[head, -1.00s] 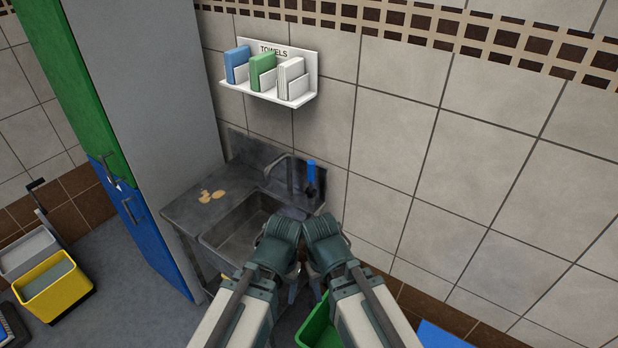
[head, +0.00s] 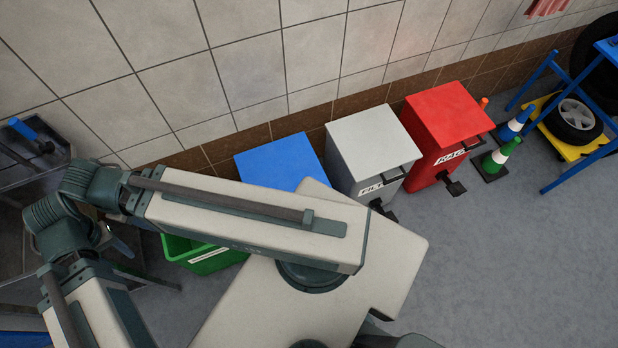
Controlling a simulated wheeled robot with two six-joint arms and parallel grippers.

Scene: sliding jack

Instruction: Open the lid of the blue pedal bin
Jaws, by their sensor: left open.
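The blue pedal bin (head: 278,163) stands against the tiled wall, left of a grey-white bin. Its flat blue top shows and looks shut.
A white bin (head: 372,140) and a red bin (head: 446,115) with black pedals stand right of the blue one. A green crate (head: 212,262) is left of it. Cones (head: 503,155) and a blue rack (head: 552,80) with a tyre are farther right. The floor at lower right is clear.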

